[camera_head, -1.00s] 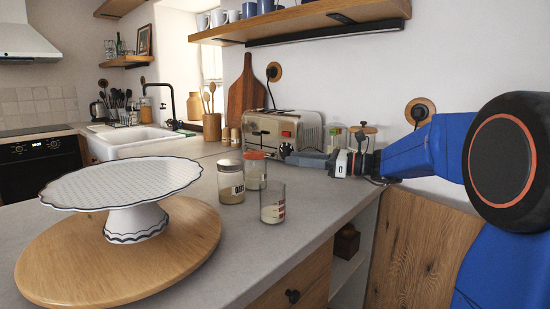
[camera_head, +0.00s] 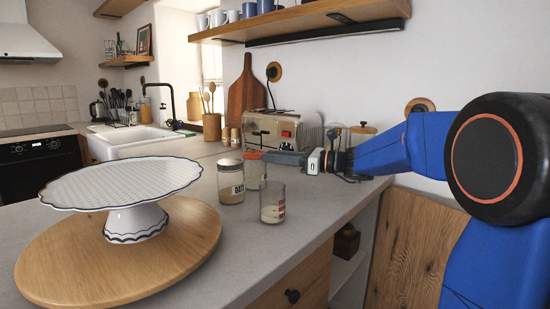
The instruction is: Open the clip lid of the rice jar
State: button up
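A clear glass jar (camera_head: 255,176) with an orange-red lid rim stands on the counter behind the oats jar. It may be the rice jar, but no label on it is readable. My gripper (camera_head: 272,157) reaches in from the right, level with the top of this jar. Its dark grey fingers point left, and their tips overlap the lid in the picture. I cannot tell whether they touch it. The fingers show side-on, so their opening is hidden. The lid looks closed, though the fingers partly cover it.
The oats jar (camera_head: 231,184) and a glass with red marks (camera_head: 272,206) stand close in front. A toaster (camera_head: 283,129) is behind. A lidded jar (camera_head: 362,132) stands at the wall. A cake stand (camera_head: 120,183) on a round wooden board (camera_head: 95,264) fills the left foreground.

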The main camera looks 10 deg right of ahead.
grip_shut()
jog(key=shift+r, duration=0.15)
